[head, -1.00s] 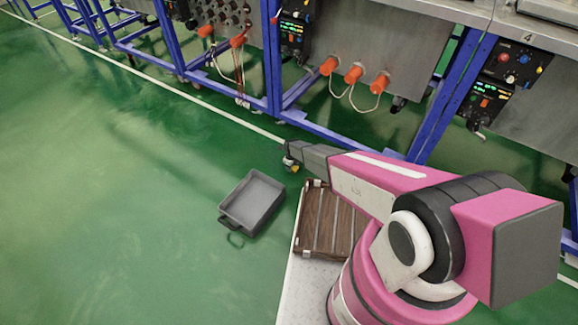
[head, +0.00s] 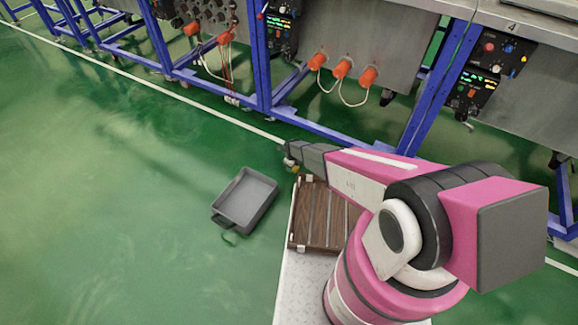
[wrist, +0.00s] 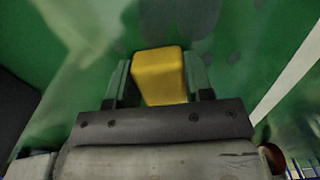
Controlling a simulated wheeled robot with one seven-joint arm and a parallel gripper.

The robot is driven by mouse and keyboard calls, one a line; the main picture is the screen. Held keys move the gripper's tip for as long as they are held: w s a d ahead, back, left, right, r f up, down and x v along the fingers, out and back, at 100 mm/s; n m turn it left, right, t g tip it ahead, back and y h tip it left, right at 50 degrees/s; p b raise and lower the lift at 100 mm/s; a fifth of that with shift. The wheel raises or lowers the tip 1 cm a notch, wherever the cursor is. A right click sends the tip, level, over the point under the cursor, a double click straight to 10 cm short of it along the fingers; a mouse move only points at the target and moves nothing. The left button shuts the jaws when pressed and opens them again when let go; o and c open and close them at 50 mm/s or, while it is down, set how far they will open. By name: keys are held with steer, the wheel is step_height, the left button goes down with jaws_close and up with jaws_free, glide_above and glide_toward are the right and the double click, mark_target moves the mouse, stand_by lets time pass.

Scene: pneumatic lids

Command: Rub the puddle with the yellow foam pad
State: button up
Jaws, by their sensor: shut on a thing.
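The yellow foam pad (wrist: 160,78) is held between the two fingers of my gripper (wrist: 160,84) in the wrist view. In the head view my gripper (head: 291,160) is small, at the arm's far end, with a bit of yellow under it, above the green floor. Darker, greyish patches (wrist: 182,17) on the floor lie beyond the pad in the wrist view; they may be the puddle, but its outline is unclear. I cannot tell whether the pad touches the floor. No clear puddle shows in the head view.
A grey tray (head: 245,200) with a handle lies on the floor left of my gripper. A brown slatted wooden tray (head: 322,217) is beside my arm. Blue-framed benches (head: 262,70) with orange-capped fittings line the back, behind a white floor line. The floor at left is clear.

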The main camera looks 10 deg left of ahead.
mark_target(273, 155)
steer(key=shift+w+d, duration=0.3)
steer(key=shift+w, duration=0.55)
steer(key=shift+w+a+r, duration=0.1)
steer(key=shift+w+a, duration=0.25)
steer(key=shift+a, duration=0.55)
steer(key=shift+w+a, duration=0.3)
steer(key=shift+a, duration=0.55)
